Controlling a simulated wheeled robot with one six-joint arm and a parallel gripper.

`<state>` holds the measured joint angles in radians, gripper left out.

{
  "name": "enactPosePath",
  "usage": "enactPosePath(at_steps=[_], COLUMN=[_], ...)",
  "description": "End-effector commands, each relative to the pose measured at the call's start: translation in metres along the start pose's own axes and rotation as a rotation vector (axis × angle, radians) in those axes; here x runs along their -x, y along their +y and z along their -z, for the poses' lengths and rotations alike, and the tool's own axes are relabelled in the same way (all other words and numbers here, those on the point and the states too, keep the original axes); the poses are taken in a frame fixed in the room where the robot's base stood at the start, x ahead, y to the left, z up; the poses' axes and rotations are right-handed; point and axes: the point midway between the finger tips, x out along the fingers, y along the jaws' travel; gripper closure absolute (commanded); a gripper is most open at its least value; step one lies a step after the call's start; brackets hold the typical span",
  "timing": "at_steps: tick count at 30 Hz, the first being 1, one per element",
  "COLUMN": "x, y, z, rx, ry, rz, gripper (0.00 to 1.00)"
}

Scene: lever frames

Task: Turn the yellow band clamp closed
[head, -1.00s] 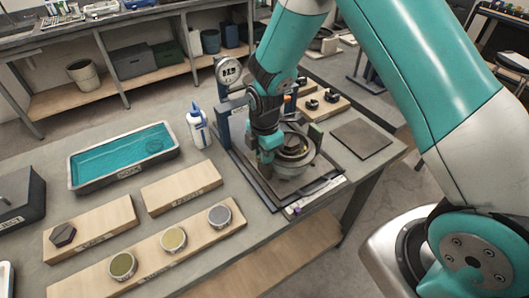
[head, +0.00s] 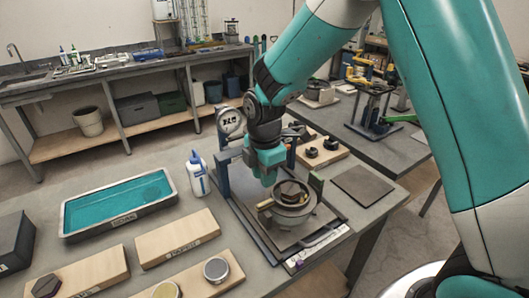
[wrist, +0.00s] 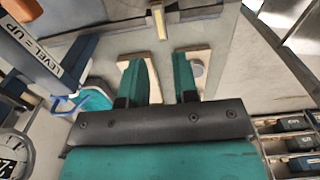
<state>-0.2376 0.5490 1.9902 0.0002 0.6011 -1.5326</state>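A round grey pot-like fixture (head: 290,214) stands on a dark base plate on the bench, with a dark hexagonal piece (head: 291,190) in its top. I cannot clearly make out the yellow band clamp in the head view. In the wrist view a short yellow bar (wrist: 158,22) stands ahead of my fingers; I cannot tell whether it belongs to the clamp. My gripper (wrist: 160,75) is open, its two fingers apart with nothing between them. In the head view my gripper (head: 267,176) hangs at the back left of the fixture, its fingertips partly hidden.
A dial gauge (head: 230,121) stands behind the fixture on the left. A white bottle (head: 198,174) and a teal-filled tray (head: 119,233) are farther left. Wooden boards (head: 178,238) lie in front. A flat dark plate (head: 363,186) lies to the right.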

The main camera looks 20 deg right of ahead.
Motion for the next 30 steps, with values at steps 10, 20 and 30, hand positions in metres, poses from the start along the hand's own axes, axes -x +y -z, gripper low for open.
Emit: enactPosePath(at_steps=[10, 20, 30], x=[0.068, 0.08, 0.081], y=[0.001, 0.0, -0.001], z=[0.0, 0.0, 0.0], rx=[0.0, 0.0, -0.007], ry=[0.0, 0.0, 0.002], rz=[-0.004, 0.001, -0.002], gripper=[0.72, 0.72, 0.72])
